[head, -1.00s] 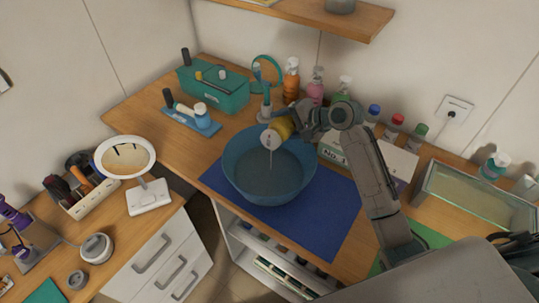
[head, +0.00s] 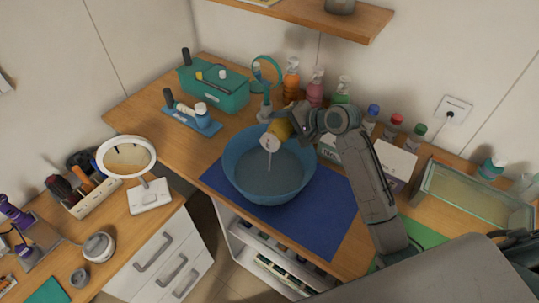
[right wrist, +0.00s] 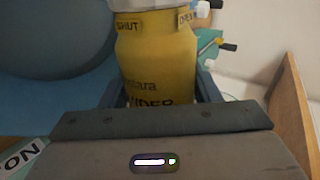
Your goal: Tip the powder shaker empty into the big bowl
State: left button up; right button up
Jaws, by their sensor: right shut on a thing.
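The powder shaker (head: 279,129) is yellow with a whitish top (head: 269,143). My right gripper (head: 293,122) is shut on it and holds it tilted over the back rim of the big blue bowl (head: 245,181), top down toward the inside. A thin pale stream falls from the top into the bowl. In the right wrist view the yellow shaker body (right wrist: 158,65) sits between the fingers, with "SHUT" and "OPEN" labels near its top. How much powder is left inside is hidden. My left gripper is not in view.
The bowl stands on a blue mat (head: 325,215). Spray bottles (head: 291,80) and a teal box (head: 225,93) stand behind. A glass tank (head: 470,195) is at the right, a round mirror (head: 127,157) at the left. A shelf (head: 330,20) overhangs the back.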

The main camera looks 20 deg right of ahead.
jog(key=shift+s+a+r+n+t+h+p, duration=0.15)
jog(key=shift+r+n+t+h+p, duration=0.15)
jog(key=shift+p, duration=0.2)
jog(key=shift+s+a+r+n+t+h+p, duration=0.1)
jog(key=shift+a+r+n+t+h+p, duration=0.15)
jog(key=shift+r+n+p, duration=0.2)
dwell(1.0)
